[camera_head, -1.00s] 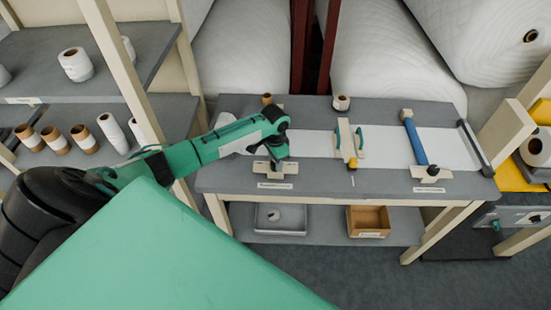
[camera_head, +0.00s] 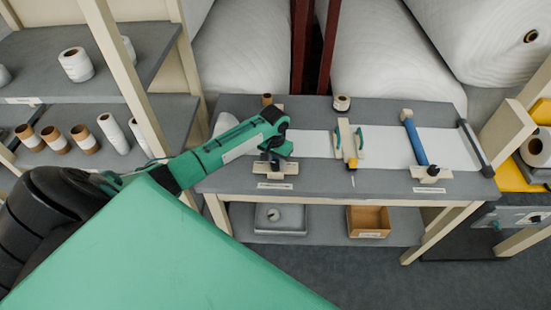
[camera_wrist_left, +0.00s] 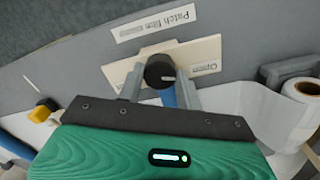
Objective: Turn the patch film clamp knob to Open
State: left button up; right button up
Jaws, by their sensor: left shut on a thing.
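The patch film clamp knob (camera_wrist_left: 160,70) is round and black with a pale mark. It stands on a cream plate (camera_wrist_left: 206,52) with a printed word that looks like "Open" to the knob's right. The pale mark lies on the knob's right side, roughly toward that word. The "Patch film" label (camera_wrist_left: 153,22) lies beyond the plate. My left gripper (camera_wrist_left: 160,80) has its grey fingers on both sides of the knob, shut on it. In the head view my left gripper (camera_head: 272,160) hides the knob above the cream plate (camera_head: 283,168). My right gripper is out of view.
A white sheet (camera_head: 385,148) runs along the grey bench (camera_head: 340,183). A cream bar with green handles (camera_head: 346,140) and a blue bar clamp (camera_head: 415,138) cross it. Shelves of rolls stand left.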

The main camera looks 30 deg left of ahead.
aim_at(275, 162)
pick_arm(q)
jog(key=shift+w+r, duration=0.1)
jog(key=o, duration=1)
jog(key=shift+r, duration=0.35)
jog(key=shift+a+r+b, duration=0.2)
jog(key=shift+r+b, duration=2.15)
jog(key=shift+r, duration=4.2)
jog(key=shift+f, duration=0.1)
